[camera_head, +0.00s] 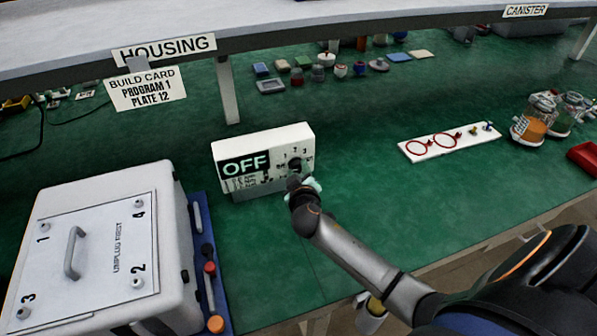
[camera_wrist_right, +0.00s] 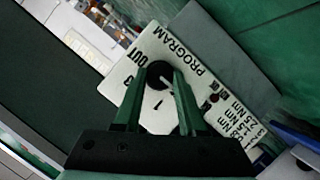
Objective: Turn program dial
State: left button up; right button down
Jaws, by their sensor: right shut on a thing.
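A white control box (camera_head: 262,158) stands on the green bench. Its dark display reads OFF (camera_head: 245,168). A round black program dial (camera_head: 294,163) with small numbers around it is on the right of its face. In the right wrist view the dial (camera_wrist_right: 159,76) has a light pointer line and sits under the word PROGRAM (camera_wrist_right: 182,52). My right gripper (camera_head: 300,180) is at the dial, its two fingers (camera_wrist_right: 155,88) on either side of the knob, shut on it. The fingers hide part of the box's lower face. My left gripper is in no view.
A white housing (camera_head: 100,250) marked UNPLUG FIRST stands at the left, beside a blue tray with tools (camera_head: 208,270). A build card (camera_head: 146,90) reads PROGRAM 1, PLATE 12. A white plate with red rings (camera_head: 449,143) and canisters (camera_head: 535,118) are at the right.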

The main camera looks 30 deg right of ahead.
dwell(0.4)
jog(key=shift+c, duration=2.3)
grip_release()
jog(key=shift+s, duration=0.1)
jog(key=v, duration=1.2)
jog(key=shift+b, duration=0.35)
jog(key=shift+s+a, duration=0.15)
